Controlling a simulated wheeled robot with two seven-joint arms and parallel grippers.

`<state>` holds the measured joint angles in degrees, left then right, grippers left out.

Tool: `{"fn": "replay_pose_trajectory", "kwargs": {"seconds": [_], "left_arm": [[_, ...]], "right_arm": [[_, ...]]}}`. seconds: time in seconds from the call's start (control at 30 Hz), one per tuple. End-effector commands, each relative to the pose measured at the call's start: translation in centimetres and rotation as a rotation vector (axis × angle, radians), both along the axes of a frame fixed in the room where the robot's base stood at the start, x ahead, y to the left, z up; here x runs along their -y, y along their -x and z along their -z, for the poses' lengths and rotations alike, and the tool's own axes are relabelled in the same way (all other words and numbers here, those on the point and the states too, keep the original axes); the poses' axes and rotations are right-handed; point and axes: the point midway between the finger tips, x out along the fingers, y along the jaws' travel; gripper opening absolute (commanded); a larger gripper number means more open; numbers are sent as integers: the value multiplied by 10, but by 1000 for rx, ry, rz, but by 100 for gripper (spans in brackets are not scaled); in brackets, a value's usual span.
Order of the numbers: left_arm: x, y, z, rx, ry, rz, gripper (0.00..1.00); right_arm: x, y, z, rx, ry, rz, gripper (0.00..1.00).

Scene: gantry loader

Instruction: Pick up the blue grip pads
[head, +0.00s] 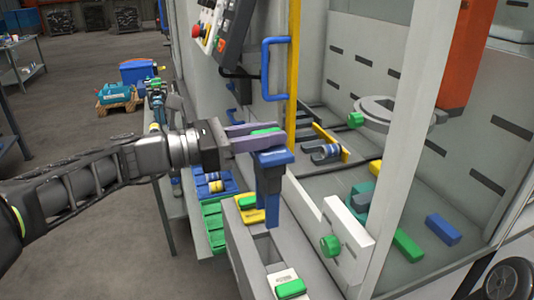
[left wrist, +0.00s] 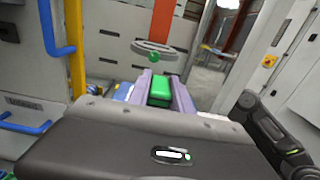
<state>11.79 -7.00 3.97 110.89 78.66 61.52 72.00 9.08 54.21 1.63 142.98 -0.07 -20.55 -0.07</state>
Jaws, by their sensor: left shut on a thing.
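My left gripper (head: 256,136) reaches in from the left with its two purple fingers level. It is shut on a green block (left wrist: 160,90), which shows between the fingers in both views. A blue T-shaped piece (head: 269,190) is upright just below the fingertips in the head view. I cannot tell whether it is joined to the green block. A blue block (head: 443,230) lies on the machine floor at the right. Blue pieces with yellow bands (head: 213,182) lie in a blue tray left of the bench. I cannot tell which blue parts are the grip pads. My right gripper is not in view.
A yellow post (head: 293,70) and blue handle (head: 266,70) stand just beyond the gripper. A round grey plate (head: 392,113) hangs inside the machine. A green bin (head: 213,225), green blocks (head: 408,245) and a white post (head: 420,130) are nearby.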

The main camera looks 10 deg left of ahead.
Motion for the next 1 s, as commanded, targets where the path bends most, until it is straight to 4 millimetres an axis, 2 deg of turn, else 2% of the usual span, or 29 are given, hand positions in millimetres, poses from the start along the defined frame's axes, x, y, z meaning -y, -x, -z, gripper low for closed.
{"fn": "replay_pose_trajectory", "kwargs": {"seconds": [0.13,0.77,1.0], "left_arm": [[0,0,-9,3,1,-1,0],[0,0,-10,2,1,0,0],[0,0,-21,2,1,0,0]], "right_arm": [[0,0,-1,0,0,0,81],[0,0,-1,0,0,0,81],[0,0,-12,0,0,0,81]]}}
